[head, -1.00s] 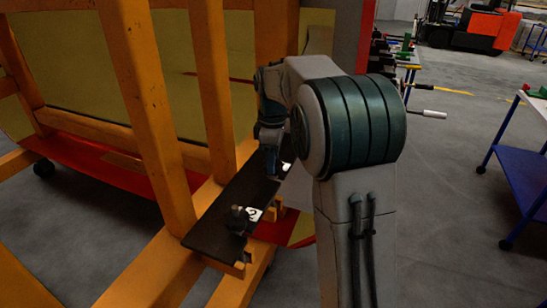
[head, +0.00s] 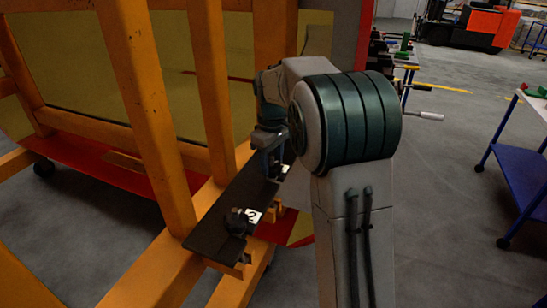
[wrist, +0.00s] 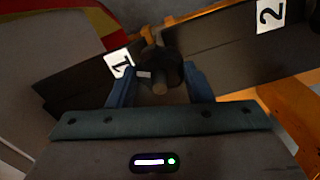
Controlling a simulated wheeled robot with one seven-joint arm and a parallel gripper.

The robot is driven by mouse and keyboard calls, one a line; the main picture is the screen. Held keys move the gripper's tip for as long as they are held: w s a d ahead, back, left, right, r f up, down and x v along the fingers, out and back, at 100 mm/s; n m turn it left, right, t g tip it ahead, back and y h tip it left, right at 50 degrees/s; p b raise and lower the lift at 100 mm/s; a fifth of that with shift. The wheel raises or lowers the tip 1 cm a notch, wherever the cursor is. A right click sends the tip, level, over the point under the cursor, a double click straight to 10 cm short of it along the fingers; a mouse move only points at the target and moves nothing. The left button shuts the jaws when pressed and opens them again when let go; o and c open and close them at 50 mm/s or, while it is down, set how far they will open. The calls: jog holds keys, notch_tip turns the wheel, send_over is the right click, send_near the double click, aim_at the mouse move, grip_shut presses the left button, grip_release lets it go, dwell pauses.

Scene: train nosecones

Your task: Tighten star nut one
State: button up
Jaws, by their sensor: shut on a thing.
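Star nut one (wrist: 168,66) is a dark knob on a threaded bolt beside the white label 1 (wrist: 118,63) in the wrist view. My gripper (wrist: 158,82) has its two blue fingers on either side of this nut and is shut on it. In the head view my gripper (head: 273,172) points down at the far part of the dark plate (head: 218,212); the nut there is hidden by the gripper. A second dark star nut (head: 237,221) stands beside the white label 2 (head: 253,216) nearer the camera.
Orange frame posts (head: 155,125) rise close to the left of the plate. A yellow panel (head: 90,75) and red edge lie behind them. A blue cart (head: 523,170) stands at the right, with open grey floor between it and my arm.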

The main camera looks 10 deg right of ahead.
jog(key=m+p, duration=0.1)
jog(key=m, duration=0.6)
jog(key=shift+a+p, duration=0.15)
jog(key=shift+p, duration=0.15)
jog(key=m, duration=0.4)
jog(key=shift+p, duration=0.35)
jog(key=m, duration=0.3)
jog(key=shift+m+p, duration=0.3)
jog(key=shift+p, duration=0.05)
jog(key=m, duration=0.3)
jog(key=shift+m+p, duration=0.3)
jog(key=shift+p, duration=0.05)
jog(key=m+p, duration=0.1)
jog(key=m, duration=0.2)
jog(key=shift+r+m, duration=0.1)
jog(key=shift+m, duration=0.3)
jog(key=m+p, duration=0.1)
jog(key=m, duration=0.5)
jog(key=shift+p, duration=0.4)
